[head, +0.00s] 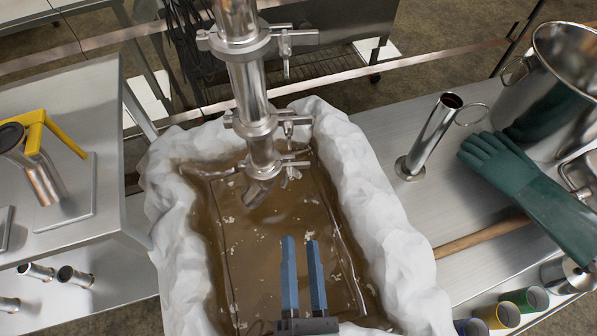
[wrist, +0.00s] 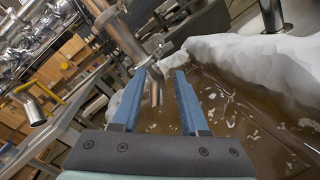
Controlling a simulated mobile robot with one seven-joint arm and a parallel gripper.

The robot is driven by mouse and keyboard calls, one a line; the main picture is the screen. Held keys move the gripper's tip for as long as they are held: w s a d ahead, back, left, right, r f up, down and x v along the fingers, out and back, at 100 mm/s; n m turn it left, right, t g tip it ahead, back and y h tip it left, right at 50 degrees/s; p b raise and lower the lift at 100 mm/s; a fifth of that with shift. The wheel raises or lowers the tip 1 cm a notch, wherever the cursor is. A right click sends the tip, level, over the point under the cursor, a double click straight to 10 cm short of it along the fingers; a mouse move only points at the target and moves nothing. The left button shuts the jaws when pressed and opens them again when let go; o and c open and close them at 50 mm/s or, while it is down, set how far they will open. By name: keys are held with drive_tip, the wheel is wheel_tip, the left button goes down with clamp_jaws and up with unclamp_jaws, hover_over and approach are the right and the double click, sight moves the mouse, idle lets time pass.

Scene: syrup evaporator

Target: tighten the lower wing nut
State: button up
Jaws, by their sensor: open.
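A steel pipe (head: 248,90) with several clamps comes down over a pan of brown liquid. The lowest clamp (head: 262,165) sits just above the pipe's spout, and its wing nut (head: 290,173) sticks out on the right side. Another clamp's wing nut (head: 289,124) is higher up on the same side. My gripper (head: 301,240) is over the pan, in front of the pipe, with its two blue fingers apart and nothing between them. In the wrist view the pipe's lower end (wrist: 155,92) shows beyond the gap of the open fingers (wrist: 160,75). The wing nut is hard to make out there.
White cloth-like or foam walls (head: 385,235) rim the pan (head: 235,275). A steel table (head: 85,120) stands at left.

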sight(295, 181)
drive_tip(key=w+p, duration=0.1)
drive_tip(key=w, duration=0.3)
drive_tip(key=w+p, duration=0.1)
drive_tip(key=w, duration=0.3)
drive_tip(key=w+p, duration=0.1)
drive_tip(key=w, duration=0.3)
drive_tip(key=shift+a, duration=0.35)
clamp_jaws()
